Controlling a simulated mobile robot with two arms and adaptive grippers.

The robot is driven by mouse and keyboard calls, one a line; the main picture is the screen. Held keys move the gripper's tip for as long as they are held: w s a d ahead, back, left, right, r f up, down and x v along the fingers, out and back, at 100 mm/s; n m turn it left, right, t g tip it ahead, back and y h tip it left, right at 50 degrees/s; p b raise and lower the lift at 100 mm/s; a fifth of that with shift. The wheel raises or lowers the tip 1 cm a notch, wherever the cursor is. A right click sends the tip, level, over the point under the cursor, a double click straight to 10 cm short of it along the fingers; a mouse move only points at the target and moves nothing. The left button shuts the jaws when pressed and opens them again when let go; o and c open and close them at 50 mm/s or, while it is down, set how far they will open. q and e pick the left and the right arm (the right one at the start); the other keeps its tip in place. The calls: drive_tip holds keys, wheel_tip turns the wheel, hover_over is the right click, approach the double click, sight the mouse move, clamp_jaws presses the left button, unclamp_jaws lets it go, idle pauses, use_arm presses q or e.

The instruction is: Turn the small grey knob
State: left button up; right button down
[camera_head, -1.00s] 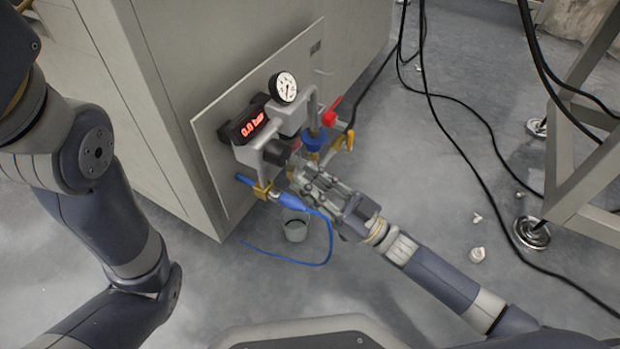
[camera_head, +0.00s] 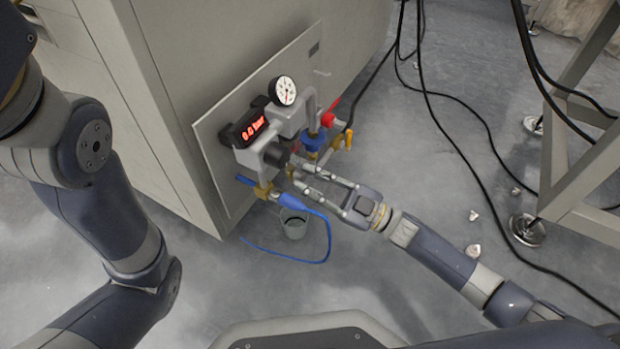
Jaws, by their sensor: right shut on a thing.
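The small grey knob (camera_head: 276,154) is a dark round knob on the front of the pale grey valve body, on the panel of the large cabinet. It is partly hidden by the fingers of my right gripper (camera_head: 291,166). My right gripper reaches in from the lower right and is shut on the knob. My left arm shows at the left edge, but its gripper is out of view.
A round gauge (camera_head: 283,91) and a red-lit display (camera_head: 252,128) sit above the knob. A blue handwheel (camera_head: 313,141), a red handle (camera_head: 331,112) and brass fittings are close by. A blue hose (camera_head: 318,262) hangs below, beside a small bucket (camera_head: 294,224). Black cables cross the floor.

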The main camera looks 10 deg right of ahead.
drive_tip(key=c, duration=1.4)
unclamp_jaws()
drive_tip(key=shift+d, duration=0.1)
drive_tip(key=v, duration=1.2)
drive_tip(key=shift+f, duration=0.1)
